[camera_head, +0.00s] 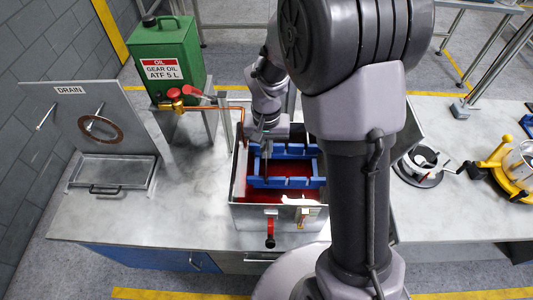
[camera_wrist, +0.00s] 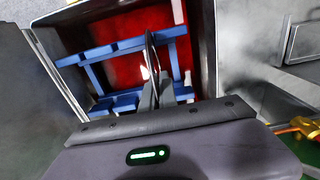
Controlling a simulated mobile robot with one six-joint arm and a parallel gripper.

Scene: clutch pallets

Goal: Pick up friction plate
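A friction plate (camera_wrist: 150,50) shows nearly edge-on in the wrist view as a thin dark upright shape at the blue rack (camera_wrist: 127,46). The rack also shows in the head view (camera_head: 285,183), inside the metal tank with red oil. My gripper (camera_wrist: 154,92) points down into the tank, with its grey fingers close together at the near end of the plate. I cannot tell whether they are closed on it. In the head view my gripper (camera_head: 267,155) is over the left part of the rack. Another brown ring-shaped plate (camera_head: 100,129) hangs on the DRAIN panel.
The tank's metal walls (camera_head: 237,190) surround the rack closely. A green oil can (camera_head: 167,55) and copper pipe (camera_head: 222,108) stand behind and left. A drain tray (camera_head: 112,172) lies at the left. A yellow-handled fixture (camera_head: 500,165) stands at the right. The bench left of the tank is clear.

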